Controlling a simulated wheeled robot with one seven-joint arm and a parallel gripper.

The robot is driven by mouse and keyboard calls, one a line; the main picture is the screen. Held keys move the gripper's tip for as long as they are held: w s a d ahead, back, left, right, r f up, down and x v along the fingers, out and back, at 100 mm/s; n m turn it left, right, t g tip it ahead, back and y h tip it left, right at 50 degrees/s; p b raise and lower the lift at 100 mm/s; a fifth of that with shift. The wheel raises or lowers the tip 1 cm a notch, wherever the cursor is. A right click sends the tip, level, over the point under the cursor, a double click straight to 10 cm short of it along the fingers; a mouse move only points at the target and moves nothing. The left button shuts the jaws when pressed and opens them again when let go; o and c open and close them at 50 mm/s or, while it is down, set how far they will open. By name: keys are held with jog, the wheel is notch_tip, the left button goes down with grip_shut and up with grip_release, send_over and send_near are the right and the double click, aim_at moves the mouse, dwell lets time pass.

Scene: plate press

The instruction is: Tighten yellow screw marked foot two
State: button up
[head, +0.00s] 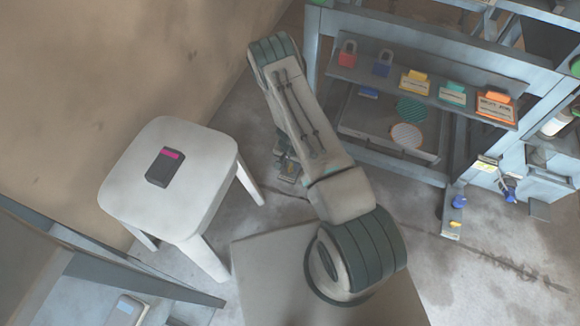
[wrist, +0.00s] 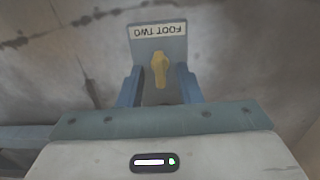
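The yellow screw (wrist: 160,68) stands on a blue-grey foot plate with a white label (wrist: 158,30) reading FOOT TWO, upside down in the wrist view. My gripper (wrist: 159,75) has its two blue-grey fingers on either side of the screw's wing-shaped head. A gap shows between each finger and the screw, so it is open. In the head view my gripper (head: 288,168) is low near the floor, largely hidden by my arm.
A white stool (head: 135,195) with a dark device (head: 163,168) on it stands left. The blue-grey press frame (head: 440,40) has a shelf with padlocks and colored tags at upper right. Another foot with a yellow screw (head: 458,201) is at right. Bare floor lies between.

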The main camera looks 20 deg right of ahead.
jog(key=shift+f, duration=0.35)
grip_shut()
